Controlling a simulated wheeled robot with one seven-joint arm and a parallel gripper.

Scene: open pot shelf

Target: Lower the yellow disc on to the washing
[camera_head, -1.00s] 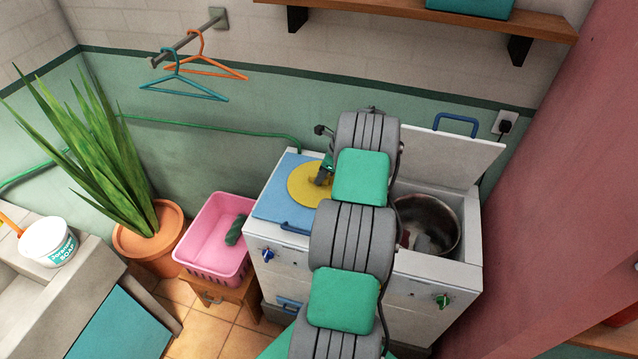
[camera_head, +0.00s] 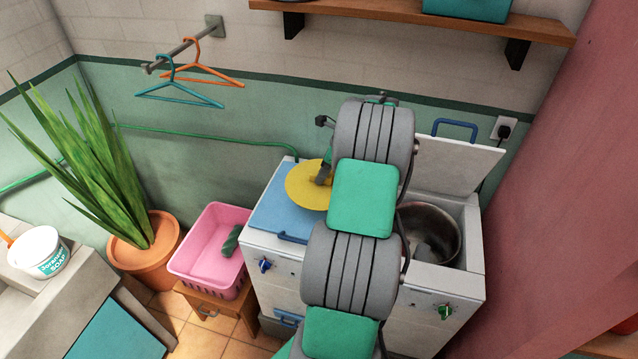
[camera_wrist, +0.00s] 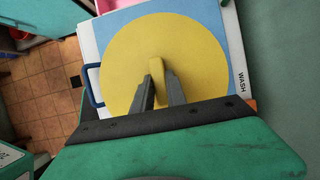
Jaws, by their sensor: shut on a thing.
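The yellow disc (camera_head: 304,186) is over the blue lid (camera_head: 268,215) on the left side of the white machine. It also shows in the wrist view (camera_wrist: 130,75), where its upright grip tab is pinched between my two dark fingers. My gripper (camera_wrist: 160,88) is shut on that tab. In the head view my gripper (camera_head: 325,176) is partly hidden by my arm. I cannot tell whether the disc touches the lid. The open round metal drum (camera_head: 440,225) is on the right side of the machine, with something pale inside; my arm hides its left edge.
The raised white lid (camera_head: 465,160) stands behind the drum. A pink basket (camera_head: 205,262) with a dark green item sits left of the machine on a wooden stool. A potted plant (camera_head: 145,255) stands further left. A shelf (camera_head: 400,20) hangs on the wall above.

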